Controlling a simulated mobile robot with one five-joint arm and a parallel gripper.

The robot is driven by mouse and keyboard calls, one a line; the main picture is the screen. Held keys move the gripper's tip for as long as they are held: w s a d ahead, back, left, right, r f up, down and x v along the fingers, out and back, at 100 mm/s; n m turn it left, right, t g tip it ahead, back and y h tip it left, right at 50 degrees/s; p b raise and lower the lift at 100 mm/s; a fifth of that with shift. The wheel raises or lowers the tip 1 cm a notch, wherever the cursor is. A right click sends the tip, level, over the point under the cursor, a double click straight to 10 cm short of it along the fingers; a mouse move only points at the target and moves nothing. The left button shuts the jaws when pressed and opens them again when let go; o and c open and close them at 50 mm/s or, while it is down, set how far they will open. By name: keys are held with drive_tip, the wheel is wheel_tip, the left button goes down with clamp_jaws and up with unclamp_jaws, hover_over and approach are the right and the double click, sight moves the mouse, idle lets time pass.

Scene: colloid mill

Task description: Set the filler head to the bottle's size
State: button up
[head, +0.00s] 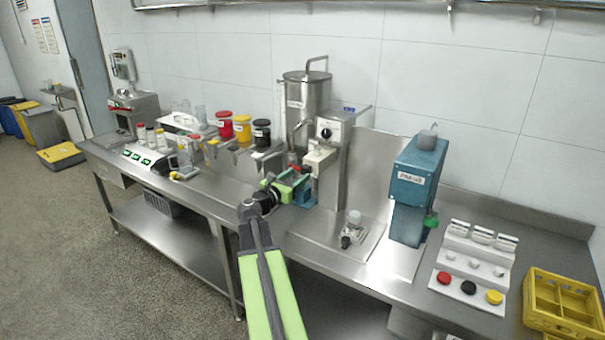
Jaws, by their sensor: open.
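A steel tank (307,100) with a lid and bent handle stands at the back centre. Beside it is a white control box (330,128) with a dark knob. A cream-coloured block (320,157), likely part of the filler head, sits below the box; its setting is too small to read. My green arm reaches up from the bottom edge, and my gripper (297,184) is open just below and left of the block, by a teal part (308,196). I cannot tell whether they touch.
A teal machine (418,180) stands right of the plate. A white rack (475,262) holds coloured caps, and a yellow crate (566,303) sits at far right. Red, yellow and black jars (243,128) and small bottles stand left. The counter's front strip is mostly clear.

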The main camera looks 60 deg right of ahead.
sight(303, 171)
drive_tip(key=d, duration=0.5)
drive_tip(key=shift+a, duration=0.1)
clamp_jaws()
idle(1.2)
